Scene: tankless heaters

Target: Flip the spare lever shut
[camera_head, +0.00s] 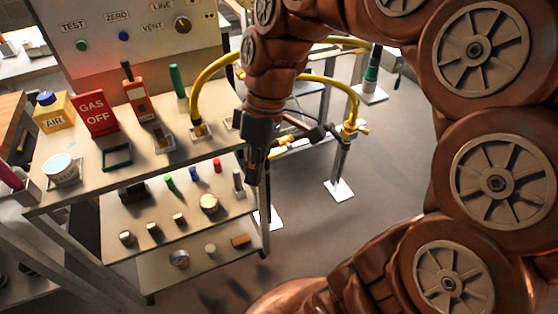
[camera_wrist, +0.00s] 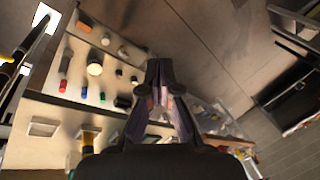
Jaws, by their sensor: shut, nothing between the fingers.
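My gripper (camera_head: 254,181) is shut and empty, pointing down just off the right edge of the bench cart in the head view. In the wrist view its fingertips (camera_wrist: 160,72) meet above the floor and shelves.
The cart's top (camera_head: 75,185) holds a red GAS OFF sign (camera_head: 97,113), a yellow AIR box (camera_head: 54,112) and an orange meter (camera_head: 139,101). Small parts stand on its lower shelf (camera_head: 117,221). A yellow hose (camera_head: 205,80) arches behind. Open floor (camera_head: 390,185) lies to the right.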

